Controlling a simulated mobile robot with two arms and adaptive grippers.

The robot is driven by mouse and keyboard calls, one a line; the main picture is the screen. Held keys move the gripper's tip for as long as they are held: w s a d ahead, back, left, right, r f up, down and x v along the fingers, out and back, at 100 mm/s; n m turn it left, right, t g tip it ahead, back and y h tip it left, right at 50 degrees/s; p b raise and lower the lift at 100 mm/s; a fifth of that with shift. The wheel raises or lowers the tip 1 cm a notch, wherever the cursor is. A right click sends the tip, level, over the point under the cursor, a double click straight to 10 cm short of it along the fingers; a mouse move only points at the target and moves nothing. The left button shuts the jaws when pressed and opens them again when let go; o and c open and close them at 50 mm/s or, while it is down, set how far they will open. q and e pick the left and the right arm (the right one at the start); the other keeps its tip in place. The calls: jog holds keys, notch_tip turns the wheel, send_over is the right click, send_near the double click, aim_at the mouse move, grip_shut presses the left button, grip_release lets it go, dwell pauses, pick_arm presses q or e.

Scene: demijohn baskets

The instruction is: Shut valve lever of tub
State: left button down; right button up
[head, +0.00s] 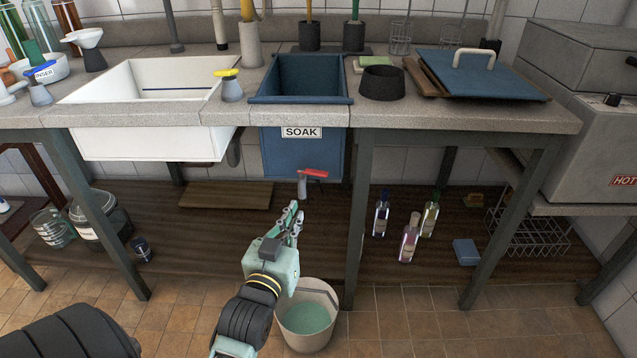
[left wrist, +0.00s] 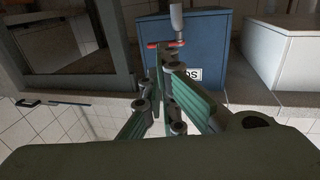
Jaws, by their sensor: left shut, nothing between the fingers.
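The blue tub (head: 300,130) marked SOAK is set into the counter. Under it, a grey valve (head: 302,186) carries a red lever (head: 314,172), which lies roughly level and points right in the head view. The lever also shows in the left wrist view (left wrist: 176,43), where the picture is upside down and the tub (left wrist: 215,45) is behind it. My left gripper (head: 294,211) is shut and empty, just below and in front of the valve, its fingertips close to the lever. I cannot tell whether they touch. My right gripper is not in view.
A bucket (head: 322,291) with greenish liquid stands on the floor below the valve, beside my left forearm. A table leg (head: 358,230) is just right of it. Several bottles (head: 410,238) stand on the low shelf further right. A white sink (head: 150,143) is left of the tub.

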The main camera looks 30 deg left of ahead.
pick_arm(q)
jog(key=b, duration=0.2)
send_near(318, 176)
jog(key=x, duration=0.5)
jog(key=shift+w+a+f, duration=0.1)
jog(key=shift+a, duration=0.15)
jog(key=shift+w+a+b, duration=0.15)
jog(key=shift+w+b, duration=0.15)
jog(key=shift+w, duration=0.55)
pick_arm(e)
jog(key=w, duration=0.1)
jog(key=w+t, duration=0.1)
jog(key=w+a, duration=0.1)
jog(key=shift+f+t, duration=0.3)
pick_arm(q)
jog(key=shift+w+a+r+p, duration=0.1)
jog(key=shift+w+r+p, duration=0.15)
jog(key=shift+w+p, duration=0.55)
jog(key=shift+f, duration=0.2)
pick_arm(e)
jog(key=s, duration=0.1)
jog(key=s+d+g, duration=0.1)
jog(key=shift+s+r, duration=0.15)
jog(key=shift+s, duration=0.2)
